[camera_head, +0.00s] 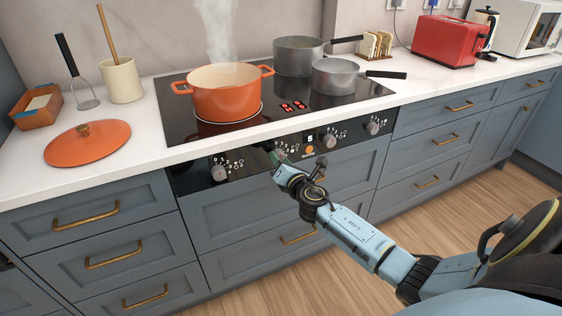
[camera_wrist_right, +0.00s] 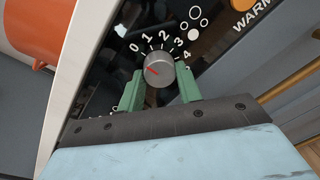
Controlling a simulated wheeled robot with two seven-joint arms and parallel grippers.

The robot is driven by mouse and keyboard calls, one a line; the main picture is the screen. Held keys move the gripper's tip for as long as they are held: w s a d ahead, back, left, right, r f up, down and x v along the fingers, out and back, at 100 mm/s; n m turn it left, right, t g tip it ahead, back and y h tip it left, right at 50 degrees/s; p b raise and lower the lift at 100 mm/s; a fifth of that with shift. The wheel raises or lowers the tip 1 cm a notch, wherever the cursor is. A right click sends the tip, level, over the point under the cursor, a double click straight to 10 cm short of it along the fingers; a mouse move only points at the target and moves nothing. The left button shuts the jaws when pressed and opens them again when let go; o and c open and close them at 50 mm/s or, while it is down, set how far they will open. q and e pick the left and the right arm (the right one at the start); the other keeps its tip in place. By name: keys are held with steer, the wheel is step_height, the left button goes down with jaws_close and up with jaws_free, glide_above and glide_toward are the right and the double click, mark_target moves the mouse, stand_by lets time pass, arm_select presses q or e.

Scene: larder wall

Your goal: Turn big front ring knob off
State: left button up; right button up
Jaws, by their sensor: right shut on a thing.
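A grey round knob (camera_wrist_right: 159,69) on the black hob front panel (camera_head: 195,178) sits between the two green fingers of my right gripper (camera_wrist_right: 161,88) in the wrist view. The gripper is shut on the knob's sides. My left gripper is not in view.
Other knobs are the leftmost one (camera_head: 219,173), one right of the display (camera_head: 328,141) and the rightmost (camera_head: 373,128). Red digits (camera_head: 293,106) glow on the hob. A grey pot (camera_head: 298,55) and a saucepan (camera_head: 337,76) stand at right. An orange lid (camera_head: 87,144) lies on the counter.

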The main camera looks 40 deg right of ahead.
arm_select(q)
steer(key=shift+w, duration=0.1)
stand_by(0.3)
arm_select(e)
steer(key=o, duration=1)
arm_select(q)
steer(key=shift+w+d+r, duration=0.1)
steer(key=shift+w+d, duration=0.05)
arm_select(e)
steer(key=shift+s, duration=0.1)
